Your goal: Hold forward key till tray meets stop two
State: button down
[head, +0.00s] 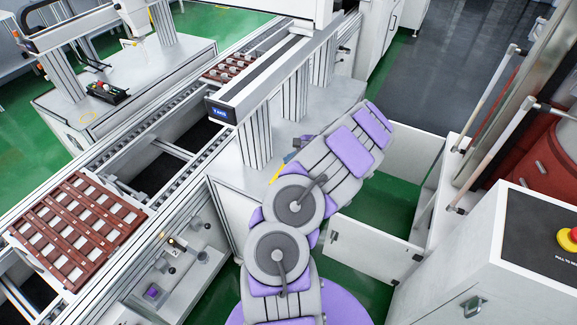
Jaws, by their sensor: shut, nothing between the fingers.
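A brown slatted tray (78,228) with pale cells lies flat on the conveyor (170,125) at the left. A second brown tray (222,72) sits further along the conveyor, partly hidden by the gantry beam. On the conveyor's near side is a panel with small dark knobs (172,243). A small purple-topped box (153,292) sits on a ledge below it. I cannot tell which control is the forward key, and I cannot pick out stop two. My grey and purple arm is folded to the right of the conveyor; I cannot make out my gripper's fingers.
A white cabinet with a red emergency stop (573,236) stands at the right. A low white-walled enclosure (375,245) lies beside my arm. Green floor shows between them.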

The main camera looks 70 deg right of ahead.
notch_tip(320, 180, up, 5)
jog(key=p, duration=0.4)
jog(key=shift+s, duration=0.1)
dwell(0.6)
